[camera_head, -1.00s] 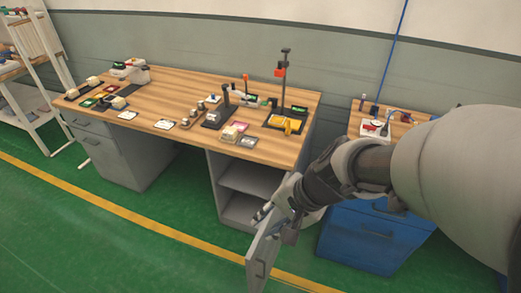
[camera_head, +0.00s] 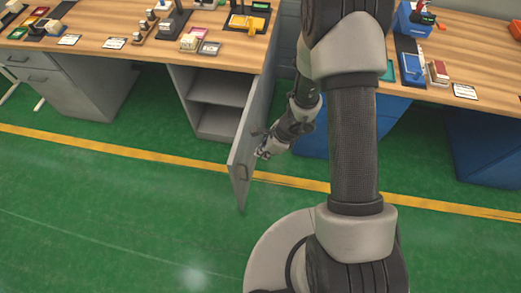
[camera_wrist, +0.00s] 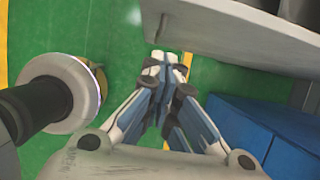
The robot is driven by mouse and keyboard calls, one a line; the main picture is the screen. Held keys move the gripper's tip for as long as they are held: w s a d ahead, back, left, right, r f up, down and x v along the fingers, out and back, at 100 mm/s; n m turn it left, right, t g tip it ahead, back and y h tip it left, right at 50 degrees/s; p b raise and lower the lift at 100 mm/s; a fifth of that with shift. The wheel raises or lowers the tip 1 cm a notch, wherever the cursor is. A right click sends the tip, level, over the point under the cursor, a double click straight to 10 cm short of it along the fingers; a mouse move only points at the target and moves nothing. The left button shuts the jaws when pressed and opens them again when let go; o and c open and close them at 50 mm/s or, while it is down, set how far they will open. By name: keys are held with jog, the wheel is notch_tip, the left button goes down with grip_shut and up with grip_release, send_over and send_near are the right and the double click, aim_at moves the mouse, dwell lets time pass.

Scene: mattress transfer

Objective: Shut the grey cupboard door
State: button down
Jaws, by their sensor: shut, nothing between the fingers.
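The grey cupboard door (camera_head: 250,135) stands wide open, sticking out from the desk's front into the room. Its handle (camera_head: 243,173) is near the free edge, on the face turned right. The open cupboard (camera_head: 215,105) shows a shelf inside and looks empty. My gripper (camera_head: 263,153) is low, on the handle side of the door, close to its outer face; I cannot tell if it touches. In the wrist view my gripper (camera_wrist: 158,62) has its fingers together and empty, with the door panel (camera_wrist: 240,28) just beyond and above them.
A wooden desktop (camera_head: 120,55) with small items is above the cupboard. Blue drawer units (camera_head: 400,110) stand to the right, close to my arm. Green floor (camera_head: 110,220) with a yellow line is clear in front of the door.

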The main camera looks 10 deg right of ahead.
jog(key=shift+w+a+f+b, duration=0.4)
jog(key=shift+a+f, duration=0.65)
jog(key=shift+f, duration=0.1)
jog(key=shift+w+a+f+b, duration=0.35)
jog(key=shift+w+a+f, duration=0.1)
jog(key=shift+a+f, duration=0.65)
jog(key=shift+w+a+f+b, duration=0.4)
jog(key=shift+a+f, duration=0.6)
jog(key=shift+f, duration=0.15)
